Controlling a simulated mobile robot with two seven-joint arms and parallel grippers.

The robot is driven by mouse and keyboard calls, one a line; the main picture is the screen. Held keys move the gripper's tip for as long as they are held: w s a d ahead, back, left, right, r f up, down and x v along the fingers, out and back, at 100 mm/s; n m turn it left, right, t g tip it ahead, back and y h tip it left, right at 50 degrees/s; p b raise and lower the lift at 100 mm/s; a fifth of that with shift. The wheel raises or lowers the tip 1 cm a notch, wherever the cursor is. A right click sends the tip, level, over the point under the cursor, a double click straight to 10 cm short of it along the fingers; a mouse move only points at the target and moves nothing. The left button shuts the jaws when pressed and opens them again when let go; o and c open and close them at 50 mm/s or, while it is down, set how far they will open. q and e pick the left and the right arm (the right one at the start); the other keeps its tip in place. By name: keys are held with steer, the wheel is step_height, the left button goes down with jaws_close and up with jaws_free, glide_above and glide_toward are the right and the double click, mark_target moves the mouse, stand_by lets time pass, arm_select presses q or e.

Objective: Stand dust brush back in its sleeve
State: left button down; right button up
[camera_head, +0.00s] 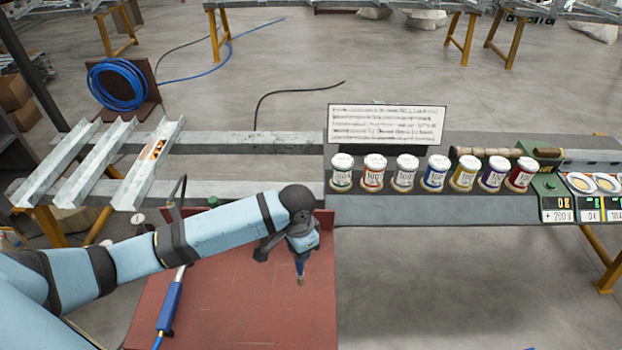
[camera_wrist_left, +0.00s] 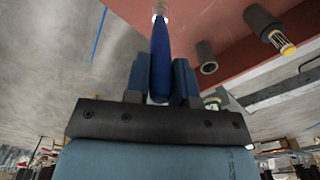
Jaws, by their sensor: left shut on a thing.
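The dust brush appears as a blue-handled tool (camera_head: 300,264) below my left gripper (camera_head: 300,245), its pale end pointing down above the red board (camera_head: 240,310). In the left wrist view my left gripper (camera_wrist_left: 160,82) is shut on the blue handle (camera_wrist_left: 160,50), with a pale metallic collar at the top edge. A dark, hollow cylinder (camera_wrist_left: 206,52) that looks like a sleeve stands apart, to the right of the handle. A second dark cylinder (camera_wrist_left: 262,22) has a yellow-ringed end (camera_wrist_left: 287,48). I cannot tell which is the brush's sleeve. My right gripper is not in view.
A blue-handled tool with a cable (camera_head: 170,305) lies at the red board's left side. A row of several lidded jars (camera_head: 407,173) stands on the grey shelf (camera_head: 430,210) to the right. Metal channels (camera_head: 100,160) lie at left. The board's front is clear.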

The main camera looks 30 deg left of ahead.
arm_select(q)
steer(key=w+a+r+m+b, duration=0.1)
steer(key=w+a+m+b, duration=0.1)
steer(key=w+m, duration=0.6)
steer(key=w+a+r+m+b, duration=0.2)
steer(key=w+m, duration=0.6)
steer(key=m, duration=0.9)
steer(key=a, duration=0.2)
steer(key=shift+a+r+b, duration=0.3)
steer(key=shift+b, duration=0.05)
steer(key=shift+r+p, duration=0.1)
steer(key=shift+p, duration=0.25)
steer(key=shift+s, duration=0.1)
steer(key=shift+p, duration=0.35)
